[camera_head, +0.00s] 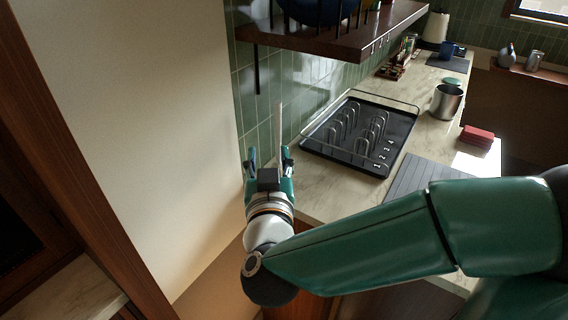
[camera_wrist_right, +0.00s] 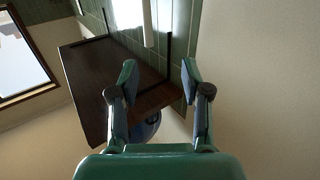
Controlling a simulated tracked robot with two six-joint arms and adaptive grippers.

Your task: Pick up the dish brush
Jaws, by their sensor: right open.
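My right gripper (camera_head: 268,155) is open at the left end of the counter, near the green tiled wall, with its fingers pointing up in the head view. In the right wrist view the open gripper (camera_wrist_right: 158,78) has nothing between its fingers. A thin pale upright stick (camera_head: 279,125) shows just beyond the fingers in the head view. It may be the dish brush's handle; I cannot tell, and its lower end is hidden by the gripper. No brush head is visible. My left gripper is not in view.
A dark wooden shelf (camera_head: 345,42) with a blue bowl overhangs the counter (camera_head: 320,203). A black dish rack (camera_head: 345,150) stands right of the gripper. Farther right are a grey ridged mat (camera_head: 408,180), red folded cloths (camera_head: 477,136) and a metal canister (camera_head: 446,104). A beige wall (camera_head: 150,110) borders the left.

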